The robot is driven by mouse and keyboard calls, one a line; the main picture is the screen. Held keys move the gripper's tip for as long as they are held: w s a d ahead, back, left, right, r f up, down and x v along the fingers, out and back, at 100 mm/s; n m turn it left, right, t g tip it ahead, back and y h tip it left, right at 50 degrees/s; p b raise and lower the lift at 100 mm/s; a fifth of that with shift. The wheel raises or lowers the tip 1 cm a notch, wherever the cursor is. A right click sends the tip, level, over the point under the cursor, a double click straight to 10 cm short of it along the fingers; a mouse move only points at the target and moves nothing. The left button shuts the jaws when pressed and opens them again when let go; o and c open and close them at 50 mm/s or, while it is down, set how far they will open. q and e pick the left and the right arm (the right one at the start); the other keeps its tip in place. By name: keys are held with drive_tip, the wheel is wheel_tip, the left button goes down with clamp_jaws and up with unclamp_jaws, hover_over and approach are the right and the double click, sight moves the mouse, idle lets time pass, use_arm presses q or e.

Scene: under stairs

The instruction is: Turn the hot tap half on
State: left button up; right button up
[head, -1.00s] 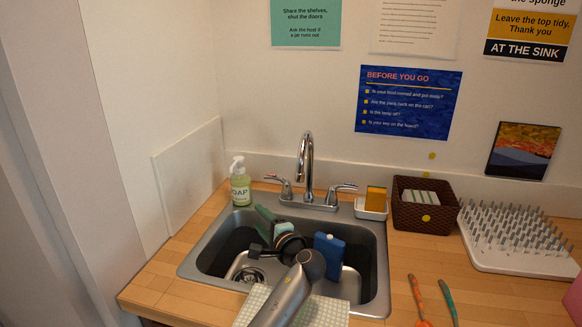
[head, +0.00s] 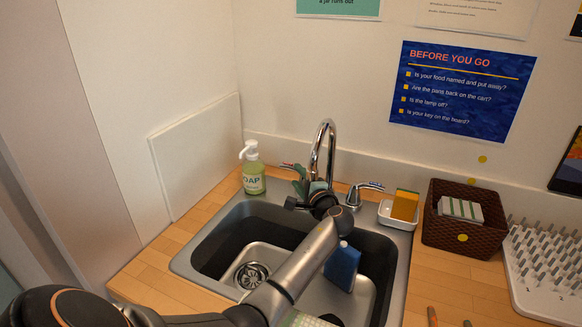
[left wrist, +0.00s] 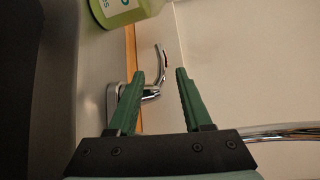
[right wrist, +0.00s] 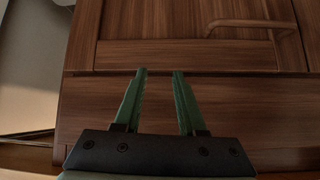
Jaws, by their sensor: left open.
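The tap's curved chrome spout (head: 323,145) stands behind the sink. The left lever handle (head: 287,165), with a reddish mark near its tip, is partly hidden behind my left gripper (head: 301,181). In the left wrist view the chrome lever (left wrist: 161,65) shows between the two open green fingers of the left gripper (left wrist: 160,73); I cannot tell whether they touch it. The right lever handle (head: 368,187) is clear of the gripper. My right gripper (right wrist: 158,72) is open and empty, facing a wooden cabinet front (right wrist: 180,55).
A soap bottle (head: 253,170) stands left of the tap. A sponge (head: 404,205) in a white dish and a brown basket (head: 465,236) stand to the right. The sink (head: 210,268) holds a blue item (head: 343,267). A spiked white rack (head: 540,285) is at far right.

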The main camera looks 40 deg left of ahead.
sight(291, 169)
use_arm(q)
drive_tip(key=x, duration=0.7)
drive_tip(key=shift+w, duration=0.1)
drive_tip(key=shift+c, duration=0.3)
clamp_jaws()
drive_tip(key=shift+d, duration=0.1)
idle(0.9)
